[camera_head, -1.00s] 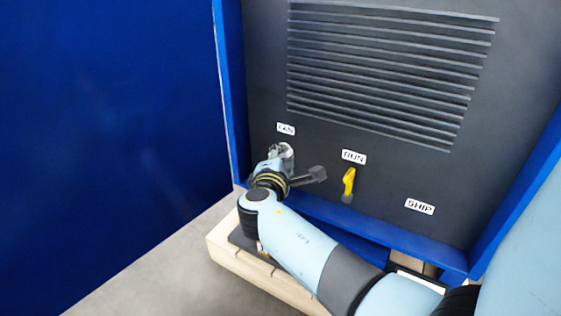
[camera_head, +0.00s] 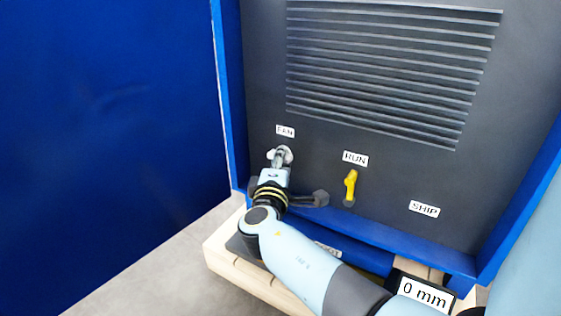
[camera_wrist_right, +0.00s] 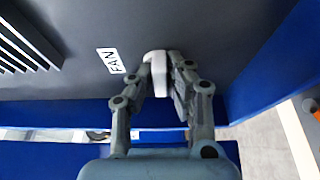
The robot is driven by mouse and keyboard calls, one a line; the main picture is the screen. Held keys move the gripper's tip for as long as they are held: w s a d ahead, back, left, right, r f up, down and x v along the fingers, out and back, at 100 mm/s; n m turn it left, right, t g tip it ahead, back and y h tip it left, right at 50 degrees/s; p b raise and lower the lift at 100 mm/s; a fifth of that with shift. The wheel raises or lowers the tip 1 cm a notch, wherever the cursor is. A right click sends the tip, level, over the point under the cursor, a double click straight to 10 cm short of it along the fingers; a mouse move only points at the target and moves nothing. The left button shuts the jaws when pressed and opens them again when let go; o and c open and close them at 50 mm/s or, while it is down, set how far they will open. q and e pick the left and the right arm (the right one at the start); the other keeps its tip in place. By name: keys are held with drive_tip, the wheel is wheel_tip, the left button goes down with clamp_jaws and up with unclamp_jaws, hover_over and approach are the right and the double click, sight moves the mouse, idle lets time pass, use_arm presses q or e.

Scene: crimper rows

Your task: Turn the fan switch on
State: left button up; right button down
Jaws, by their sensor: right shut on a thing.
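The fan switch (camera_wrist_right: 156,73) is a white knob on the dark panel, under the FAN label (camera_head: 285,131). In the right wrist view it sits between the fingers of my right gripper (camera_wrist_right: 160,85), which is shut on it. In the head view my right gripper (camera_head: 279,160) reaches up to the panel below the FAN label and hides most of the switch. The switch's exact angle is hard to tell. My left gripper is in neither view.
A yellow switch (camera_head: 351,185) sits under the RUN label (camera_head: 355,159), right of my gripper. A SHIP label (camera_head: 424,209) is farther right. Vent slats (camera_head: 385,75) lie above. A blue frame edge (camera_head: 226,100) closes the panel's left side. A display reading 0 mm (camera_head: 425,292) is at lower right.

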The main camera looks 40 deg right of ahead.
drive_tip(key=shift+f, duration=0.1)
idle(0.3)
drive_tip(key=c, duration=1.3)
unclamp_jaws()
